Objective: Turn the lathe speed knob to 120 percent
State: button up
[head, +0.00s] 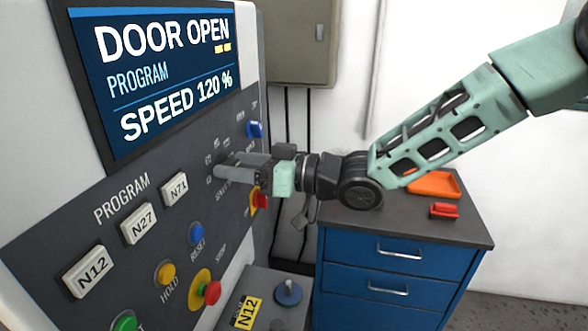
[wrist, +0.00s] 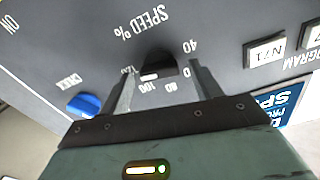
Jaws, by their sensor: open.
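The black speed knob (wrist: 157,62) sits on the dark panel under the label SPEED %, with numbers around it in the wrist view. A white mark shows on its lower part. My gripper (wrist: 163,72) is open, with one finger on each side of the knob; I cannot tell whether they touch it. In the head view my gripper (head: 222,165) reaches the panel from the right and hides the knob. The display (head: 160,75) reads DOOR OPEN, PROGRAM and SPEED 120 %.
A blue knob (wrist: 84,104) is close beside my left finger in the wrist view. Program buttons N71 (head: 175,189), N27 (head: 139,223) and N12 (head: 88,270) line the panel. A red emergency-stop button (head: 211,292) is below. A blue drawer cabinet (head: 385,275) stands at right.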

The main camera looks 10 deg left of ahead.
jog(key=s+d+b, duration=0.1)
jog(key=d+b, duration=0.4)
jog(key=d, duration=1.2)
jog(key=shift+s+d, duration=0.15)
jog(key=shift+s, duration=0.05)
jog(key=s+d+f+m+t+h+b, duration=0.1)
jog(key=d+f+m+t+h+b, duration=0.15)
jog(key=f+h, duration=0.35)
jog(key=s+d+f+m+t+h+b, duration=0.1)
jog(key=d+f+m+t+h, duration=0.15)
jog(key=f+h, duration=0.35)
jog(key=s+d+f+g+h, duration=0.1)
jog(key=s+d+g, duration=0.1)
jog(key=s, duration=0.4)
jog(key=s+d+f+m+g+h+b, duration=0.1)
jog(key=s+d+f+g+h, duration=0.1)
jog(key=s+d, duration=0.2)
jog(key=s+d+f+m+g+h, duration=0.1)
jog(key=s+d+f+g+h, duration=0.1)
jog(key=s, duration=0.7)
jog(key=shift+s+d+f, duration=0.2)
jog(key=shift+d, duration=0.35)
